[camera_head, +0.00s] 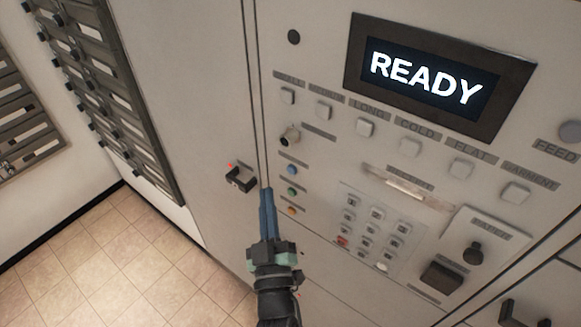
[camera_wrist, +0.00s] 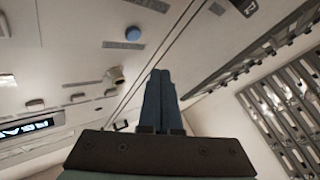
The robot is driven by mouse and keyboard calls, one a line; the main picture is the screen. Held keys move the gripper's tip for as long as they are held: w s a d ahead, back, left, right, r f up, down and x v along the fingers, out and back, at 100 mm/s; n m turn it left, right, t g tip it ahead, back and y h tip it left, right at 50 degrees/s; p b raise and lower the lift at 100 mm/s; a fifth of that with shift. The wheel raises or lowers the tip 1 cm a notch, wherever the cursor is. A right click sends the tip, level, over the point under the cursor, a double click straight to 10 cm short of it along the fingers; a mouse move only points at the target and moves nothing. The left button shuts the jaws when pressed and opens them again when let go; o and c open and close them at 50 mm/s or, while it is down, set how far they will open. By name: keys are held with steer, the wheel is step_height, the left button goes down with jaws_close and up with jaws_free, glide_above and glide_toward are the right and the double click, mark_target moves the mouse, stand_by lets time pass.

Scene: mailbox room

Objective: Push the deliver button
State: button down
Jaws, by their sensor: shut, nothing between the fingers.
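My gripper (camera_head: 267,192) is shut and empty, its blue fingers together and pointing up along the panel seam. They also show in the wrist view (camera_wrist: 161,74). The control panel has blue (camera_head: 292,169), green (camera_head: 292,191) and orange (camera_head: 292,210) round buttons just right of my fingertips. A blue button (camera_wrist: 133,34) shows ahead and left of the fingertips in the wrist view. A row of pale square buttons (camera_head: 366,127) runs under the screen. I cannot read which button is labelled deliver. Whether my fingertips touch the panel cannot be told.
A lit screen (camera_head: 427,78) reads READY. A keypad (camera_head: 369,228) and a silver knob (camera_head: 290,136) are on the panel. A black handle (camera_head: 240,179) sticks out left of my gripper. Slotted racks line the left wall; the tiled floor (camera_head: 120,250) there is clear.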

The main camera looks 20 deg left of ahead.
mark_target(285, 162)
steer(key=shift+w+d, duration=0.25)
steer(key=shift+w, duration=0.45)
steer(key=shift+w+d, duration=0.25)
steer(key=shift+w, duration=0.45)
steer(key=shift+w+d, duration=0.25)
steer(key=shift+w, duration=0.45)
steer(key=shift+w, duration=0.1)
stand_by(0.4)
steer(key=shift+w+d, duration=0.15)
steer(key=shift+w, duration=0.15)
steer(key=shift+w+d, duration=0.15)
steer(key=shift+w, duration=0.2)
stand_by(0.6)
stand_by(0.3)
steer(key=shift+s+a, duration=0.3)
steer(key=shift+s, duration=0.5)
steer(key=shift+s+a+b, duration=0.1)
steer(key=shift+s+a, duration=0.2)
steer(key=shift+s, duration=0.5)
steer(key=shift+s+a+b, duration=0.15)
steer(key=shift+s+a, duration=0.1)
steer(key=shift+s, duration=0.5)
steer(key=shift+s+a+b, duration=0.1)
steer(key=shift+s+a, duration=0.2)
steer(key=shift+s, duration=0.5)
